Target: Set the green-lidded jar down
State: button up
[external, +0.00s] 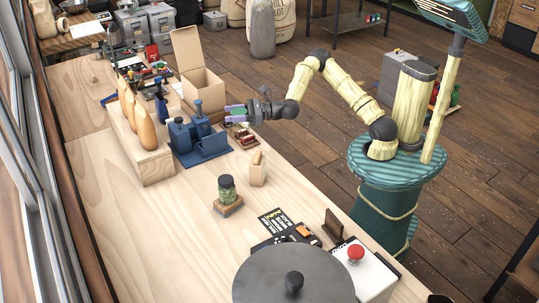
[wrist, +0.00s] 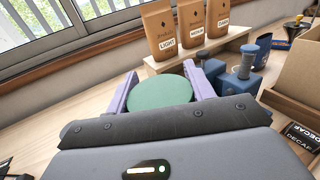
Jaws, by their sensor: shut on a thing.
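My gripper (external: 236,110) has purple fingers and is held above the counter, in front of the open cardboard box. It is shut on the green-lidded jar (external: 239,112); only its green top shows clearly there. In the wrist view the round green lid (wrist: 160,93) sits between the two fingers of my gripper (wrist: 160,88). The jar's body is hidden below the lid and behind the gripper housing, so I cannot see its underside. The wooden counter (external: 180,220) runs below.
A blue tamper stand (external: 206,150) and a riser (external: 152,165) with brown bags (wrist: 190,28) stand beside my gripper. The cardboard box (external: 203,85) is close behind. A second jar (external: 227,188) stands on a small block. The counter's left front is clear.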

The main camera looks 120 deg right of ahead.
jog(key=shift+w+a+r, duration=0.15)
jog(key=shift+a+r, duration=0.1)
jog(key=shift+r, duration=0.3)
jog(key=w+a+f+n+y+p, duration=0.1)
jog(key=w+a+n+y, duration=0.1)
jog(key=a+n+y, duration=0.55)
jog(key=w+a+f+n+y+p, duration=0.1)
jog(key=a+n+y, duration=0.2)
jog(key=a+y, duration=0.85)
jog(key=s+a+r+n+g+y+p, duration=0.1)
jog(key=s+a+n+g+y, duration=0.2)
jog(key=s+a+n+g, duration=0.5)
jog(key=s+a+r+n+g+y, duration=0.1)
jog(key=s+a+n+g+y, duration=0.2)
jog(key=a, duration=0.9)
jog(key=shift+m+y, duration=0.3)
jog(key=shift+m, duration=0.25)
notch_tip(320, 180, down, 5)
jog(key=shift+w+d+f, duration=0.1)
jog(key=shift+w+d, duration=0.05)
notch_tip(320, 180, down, 6)
